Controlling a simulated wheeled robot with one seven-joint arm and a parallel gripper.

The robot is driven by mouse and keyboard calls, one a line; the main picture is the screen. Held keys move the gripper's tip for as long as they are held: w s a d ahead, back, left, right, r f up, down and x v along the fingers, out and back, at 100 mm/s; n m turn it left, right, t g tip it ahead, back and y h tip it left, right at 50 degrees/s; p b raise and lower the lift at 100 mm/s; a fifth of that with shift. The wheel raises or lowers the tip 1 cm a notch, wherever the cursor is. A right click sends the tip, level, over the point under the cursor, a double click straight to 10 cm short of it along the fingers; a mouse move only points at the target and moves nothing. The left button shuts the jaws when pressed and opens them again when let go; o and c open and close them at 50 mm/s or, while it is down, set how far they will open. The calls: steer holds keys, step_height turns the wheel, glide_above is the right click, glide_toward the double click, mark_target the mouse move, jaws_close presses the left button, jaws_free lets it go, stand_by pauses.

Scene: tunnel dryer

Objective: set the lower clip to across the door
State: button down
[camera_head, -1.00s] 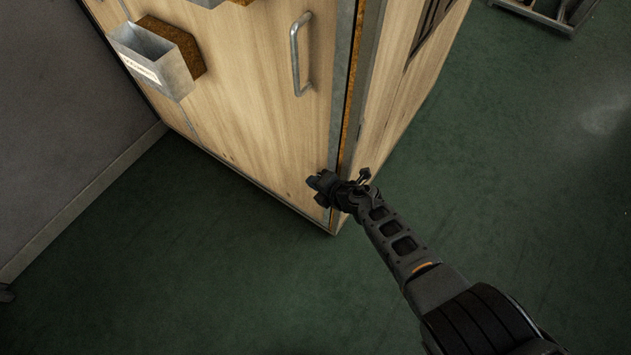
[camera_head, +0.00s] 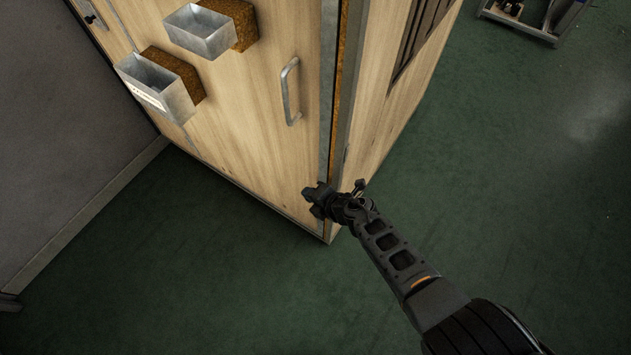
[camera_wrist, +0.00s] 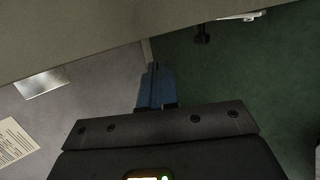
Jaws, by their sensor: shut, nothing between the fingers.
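The wooden door (camera_head: 235,125) of the dryer fills the upper middle of the head view, with a metal pull handle (camera_head: 290,92) near its right edge. My gripper (camera_head: 309,195) is at the lower right corner of the door, close to the metal edge strip. Whether it touches the door cannot be told. In the wrist view its blue fingers (camera_wrist: 157,88) are together with nothing between them. I cannot make out the lower clip in either view; my gripper and wrist cover the door's lower corner.
Two open metal boxes, an upper one (camera_head: 211,32) and a labelled lower one (camera_head: 157,88), stick out from the door on brown blocks. A grey wall (camera_head: 70,110) stands at the left. A metal-framed stand (camera_head: 535,22) is at the top right. The green floor (camera_head: 480,180) is clear at right.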

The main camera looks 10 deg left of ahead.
step_height(320, 180, up, 7)
steer(key=s+d+p, duration=0.1)
steer(key=shift+s+d+f, duration=0.2)
steer(key=shift+s, duration=0.2)
stand_by(0.7)
